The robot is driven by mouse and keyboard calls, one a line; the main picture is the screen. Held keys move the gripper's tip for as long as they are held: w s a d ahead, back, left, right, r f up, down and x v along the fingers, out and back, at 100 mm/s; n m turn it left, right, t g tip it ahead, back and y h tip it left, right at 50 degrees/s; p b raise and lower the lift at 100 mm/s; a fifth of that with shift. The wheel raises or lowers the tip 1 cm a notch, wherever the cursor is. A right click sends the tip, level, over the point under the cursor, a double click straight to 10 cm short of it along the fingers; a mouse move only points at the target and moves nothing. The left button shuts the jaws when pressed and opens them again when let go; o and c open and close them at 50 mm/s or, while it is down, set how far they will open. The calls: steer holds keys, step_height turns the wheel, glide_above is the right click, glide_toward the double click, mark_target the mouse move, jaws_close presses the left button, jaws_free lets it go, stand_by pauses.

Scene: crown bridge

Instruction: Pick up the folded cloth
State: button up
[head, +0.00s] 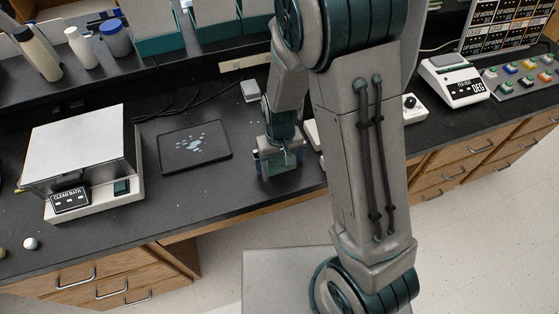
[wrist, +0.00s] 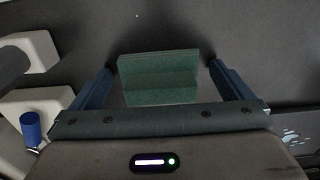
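The folded cloth (wrist: 158,66) is a dark green, block-like piece with a fold line across it, in the upper middle of the wrist view. My gripper (wrist: 160,72) is open, with one blue finger on each side of the cloth. Narrow gaps seem to show between the cloth and the fingertips, so I see no firm contact. In the head view my gripper (head: 279,163) points down low over the dark bench, right of the black mat. I cannot clearly tell the cloth from the gripper there.
The black mat (head: 170,160) with pale spots lies left of the gripper. A white-lidded clean bath (head: 78,146) stands further left. Pale equipment with a blue knob (wrist: 31,128) is close on the wrist view's left. The bench's front edge is near the gripper.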

mark_target(281, 166)
steer(key=c, duration=0.9)
steer(key=shift+r, duration=0.1)
steer(key=shift+r, duration=0.4)
steer(key=r, duration=0.3)
steer(key=shift+s+d+r, duration=0.15)
steer(key=shift+s+r, duration=0.1)
steer(key=shift+r, duration=0.05)
steer(key=s+d+r, duration=0.5)
steer(key=s+r, duration=0.1)
steer(key=s, duration=0.4)
steer(key=shift+r, duration=0.2)
steer(key=shift+o, duration=1.1)
steer(key=shift+w, duration=0.1)
steer(key=shift+c, duration=0.5)
